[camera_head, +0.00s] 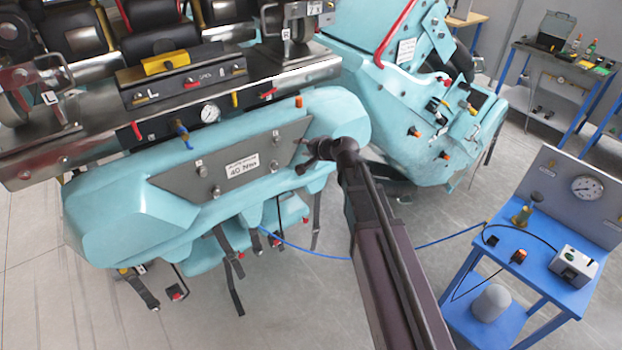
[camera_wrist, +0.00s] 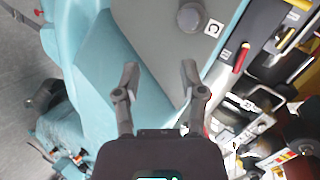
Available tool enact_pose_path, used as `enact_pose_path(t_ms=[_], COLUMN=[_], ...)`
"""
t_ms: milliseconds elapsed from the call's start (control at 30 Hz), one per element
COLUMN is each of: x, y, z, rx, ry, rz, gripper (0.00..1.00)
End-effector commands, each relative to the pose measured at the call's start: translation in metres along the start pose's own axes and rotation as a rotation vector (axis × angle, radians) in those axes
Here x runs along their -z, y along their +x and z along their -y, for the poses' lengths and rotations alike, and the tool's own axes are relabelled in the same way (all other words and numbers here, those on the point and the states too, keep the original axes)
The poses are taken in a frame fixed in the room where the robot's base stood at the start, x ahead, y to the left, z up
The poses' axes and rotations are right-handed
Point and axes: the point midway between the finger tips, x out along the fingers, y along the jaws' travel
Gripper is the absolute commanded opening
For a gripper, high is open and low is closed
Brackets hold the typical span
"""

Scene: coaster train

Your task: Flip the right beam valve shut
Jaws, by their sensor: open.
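The likely right beam valve is a small red lever (camera_head: 269,93) on the dark strip along the steel beam, near its right end, in the head view. A red handle in the wrist view (camera_wrist: 240,58), right of my fingers, appears to be the same lever; I cannot tell its exact angle. A similar red lever (camera_head: 137,130) sits at the strip's left end. My gripper (camera_head: 306,158) is below and right of the right lever, in front of the teal body's grey plate. In the wrist view my gripper (camera_wrist: 160,72) has its fingers spread with nothing between them.
A yellow lever (camera_head: 235,100) and a round gauge (camera_head: 210,113) sit on the same strip, left of the right lever. An orange cap (camera_head: 299,102) is on the teal body (camera_head: 345,112) to its right. A blue cart (camera_head: 540,265) stands at the right, with open floor between.

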Motion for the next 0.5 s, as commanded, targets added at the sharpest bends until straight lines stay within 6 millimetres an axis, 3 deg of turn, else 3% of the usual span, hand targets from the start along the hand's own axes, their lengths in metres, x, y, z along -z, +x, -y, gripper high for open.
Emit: enact_pose_path(t_ms=[500], x=[-0.028], y=[-0.008], z=[-0.065], rx=[-0.139], ry=[-0.132], rz=[0.086], gripper=[0.53])
